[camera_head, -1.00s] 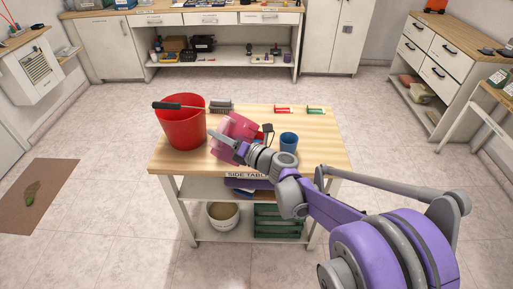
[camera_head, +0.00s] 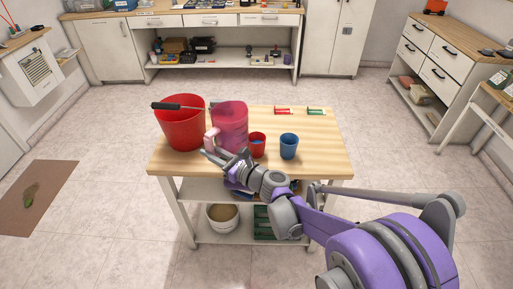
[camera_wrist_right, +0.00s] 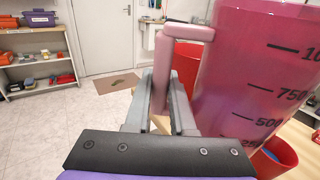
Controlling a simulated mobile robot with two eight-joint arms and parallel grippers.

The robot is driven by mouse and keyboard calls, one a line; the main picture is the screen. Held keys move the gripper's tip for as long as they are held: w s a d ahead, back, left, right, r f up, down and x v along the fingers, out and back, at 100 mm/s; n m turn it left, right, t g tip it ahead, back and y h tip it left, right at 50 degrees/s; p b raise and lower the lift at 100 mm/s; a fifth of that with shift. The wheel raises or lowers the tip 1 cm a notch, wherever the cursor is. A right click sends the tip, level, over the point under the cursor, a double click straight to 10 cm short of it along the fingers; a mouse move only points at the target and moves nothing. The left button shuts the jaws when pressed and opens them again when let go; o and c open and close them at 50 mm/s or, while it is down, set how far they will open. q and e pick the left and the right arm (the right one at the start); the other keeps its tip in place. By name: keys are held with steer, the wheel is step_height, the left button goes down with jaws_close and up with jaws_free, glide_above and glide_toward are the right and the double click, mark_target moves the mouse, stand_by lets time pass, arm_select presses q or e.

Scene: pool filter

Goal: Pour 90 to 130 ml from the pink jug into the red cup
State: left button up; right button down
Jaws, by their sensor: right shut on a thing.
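The translucent pink jug (camera_head: 232,127) is upright at the side table, left of the red cup (camera_head: 257,146). My right gripper (camera_head: 211,154) is shut on its pink handle. In the right wrist view the handle (camera_wrist_right: 172,85) sits between the fingers, and the jug (camera_wrist_right: 245,75) shows dark volume marks such as 750 and 500. Whether the jug's base touches the table is unclear. The red cup stands upright; part of it shows in the wrist view (camera_wrist_right: 283,158), low at the right. Its fill level cannot be read. My left gripper is not in view.
A blue cup (camera_head: 289,146) stands right of the red cup. A large red bucket (camera_head: 178,128) is close left of the jug, with a brush (camera_head: 178,106) across its top. Small red (camera_head: 283,110) and green (camera_head: 315,110) items lie at the back. The table's right side is clear.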

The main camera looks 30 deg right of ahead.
steer(key=shift+s+r, duration=0.15)
steer(key=shift+a+r, duration=0.2)
steer(key=shift+a, duration=0.1)
steer(key=s+a+r+p, duration=0.2)
steer(key=a+r+p, duration=0.1)
steer(key=a, duration=0.2)
steer(key=shift+s+r+p, duration=0.15)
steer(key=shift+r+p, duration=0.15)
steer(key=shift+m+t+h, duration=0.4)
steer(key=shift+m+h, duration=0.3)
steer(key=shift+h, duration=0.2)
steer(key=d+f+p, duration=0.1)
steer(key=w+d+f+p, duration=0.1)
steer(key=d+f, duration=0.1)
steer(key=w+d+f+p, duration=0.1)
steer(key=d, duration=0.1)
steer(key=shift+f, duration=0.4)
steer(key=shift+s+d+f, duration=0.1)
steer(key=shift+d+f, duration=0.2)
steer(key=shift+f, duration=0.15)
